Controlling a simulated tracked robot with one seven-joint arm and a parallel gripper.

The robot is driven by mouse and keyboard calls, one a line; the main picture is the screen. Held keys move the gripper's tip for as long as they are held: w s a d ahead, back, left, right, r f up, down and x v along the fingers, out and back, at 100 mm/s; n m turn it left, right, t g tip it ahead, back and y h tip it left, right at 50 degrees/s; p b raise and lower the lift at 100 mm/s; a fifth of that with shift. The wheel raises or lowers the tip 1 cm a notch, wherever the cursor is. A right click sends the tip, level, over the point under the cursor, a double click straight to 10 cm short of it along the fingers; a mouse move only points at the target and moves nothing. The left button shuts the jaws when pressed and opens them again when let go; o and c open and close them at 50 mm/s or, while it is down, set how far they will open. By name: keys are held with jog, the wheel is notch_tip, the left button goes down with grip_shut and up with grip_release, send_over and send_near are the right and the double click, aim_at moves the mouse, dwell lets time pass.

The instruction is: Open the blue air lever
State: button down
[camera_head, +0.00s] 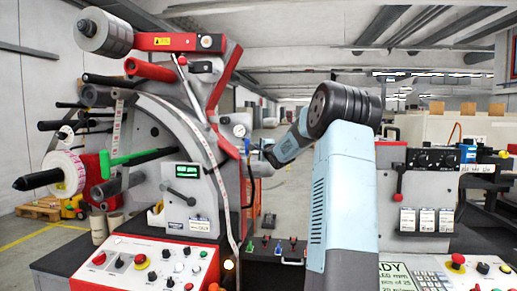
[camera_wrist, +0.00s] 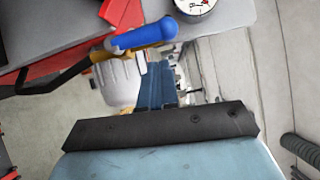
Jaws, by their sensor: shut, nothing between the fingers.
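The blue air lever (camera_wrist: 145,37) is at the top of the wrist view, a rounded blue handle slanting up to the right beside a yellow-brass fitting (camera_wrist: 104,55). A white-faced gauge (camera_wrist: 195,5) is just right of it and also shows in the head view (camera_head: 239,130). My gripper (camera_wrist: 157,68) is shut and empty, its fingers pointing towards the lever and showing just below it. Whether they touch it cannot be told.
A pale ribbed cup-like part (camera_wrist: 117,82) hangs below the fitting, close left of my fingers. The grey rewinder (camera_head: 185,190) with rolls and rods stands left. A red-edged control panel (camera_head: 150,262) is in front, and a right-hand console (camera_head: 425,190) stands beyond my arm.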

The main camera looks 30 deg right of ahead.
jog(key=s, duration=1.1)
jog(key=shift+a, duration=0.15)
jog(key=s+a+f+n+g+h, duration=0.1)
jog(key=s+a+n+g, duration=0.25)
jog(key=s+a, duration=0.5)
jog(key=s+a+f+n+g+h, duration=0.1)
jog(key=s+a+n+g, duration=0.3)
jog(key=a, duration=0.8)
jog(key=s+a+f+n+g+y, duration=0.1)
jog(key=s+a+f+n, duration=0.2)
jog(key=s, duration=0.7)
jog(key=s+a+f+n+g+y, duration=0.1)
jog(key=s+a+n, duration=0.4)
jog(key=s, duration=0.5)
jog(key=s+a+f+n+g+y, duration=0.2)
jog(key=s+a+f+n+g, duration=0.1)
jog(key=s, duration=0.7)
notch_tip(320, 180, down, 2)
jog(key=a+n, duration=0.1)
jog(key=a, duration=0.1)
jog(key=shift+s+a+f+n, duration=0.2)
jog(key=shift+s+a+n, duration=0.1)
jog(key=shift+n, duration=0.05)
